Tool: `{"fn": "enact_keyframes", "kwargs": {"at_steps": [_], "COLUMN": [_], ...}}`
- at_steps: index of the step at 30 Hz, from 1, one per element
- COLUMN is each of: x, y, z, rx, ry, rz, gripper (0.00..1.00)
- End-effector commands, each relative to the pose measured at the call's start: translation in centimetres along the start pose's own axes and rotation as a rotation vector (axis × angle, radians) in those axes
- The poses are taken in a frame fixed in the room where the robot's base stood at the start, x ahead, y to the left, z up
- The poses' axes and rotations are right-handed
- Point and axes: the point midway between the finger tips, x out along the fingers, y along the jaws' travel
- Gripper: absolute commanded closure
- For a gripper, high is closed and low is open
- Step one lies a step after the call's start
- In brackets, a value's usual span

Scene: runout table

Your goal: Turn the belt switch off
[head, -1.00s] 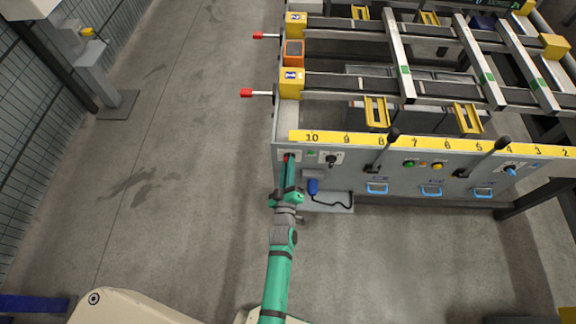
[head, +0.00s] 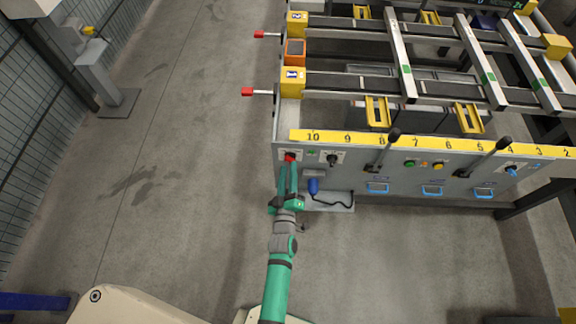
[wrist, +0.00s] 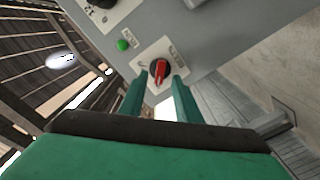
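The belt switch is a red rotary knob (head: 290,157) on a pale plate at the left end of the grey front panel. In the wrist view the red knob (wrist: 160,71) sits on a dark round base, its handle nearly upright in the picture. Small lettering flanks it, too small to read surely. My gripper (head: 288,168) is just below and in front of the knob. Its two green fingers are apart with nothing between them. In the wrist view the fingertips (wrist: 163,84) lie either side of the knob's lower end; contact cannot be told.
A green lamp (wrist: 123,45) and a black knob (head: 333,160) are beside the switch. Two black levers (head: 384,150) stick out farther right. A blue plug-like part (head: 313,186) hangs below the panel.

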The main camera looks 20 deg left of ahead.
Motion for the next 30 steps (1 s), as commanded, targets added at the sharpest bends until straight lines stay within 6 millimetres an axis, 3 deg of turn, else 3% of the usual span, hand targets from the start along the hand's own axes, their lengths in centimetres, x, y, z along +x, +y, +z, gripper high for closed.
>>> {"fn": "enact_keyframes", "kwargs": {"at_steps": [6,12,18,30], "x": [-4.2,-6.9,-8.0,-8.0], "y": [-0.2,-0.2,-0.2,-0.2], "z": [-0.1,-0.1,-0.2,-0.2], "rx": [0.001,0.000,0.000,0.000], "ry": [0.000,0.001,0.003,0.003], "rz": [-0.003,-0.002,-0.004,-0.003], "gripper": [0.70,0.70,0.70,0.70]}}
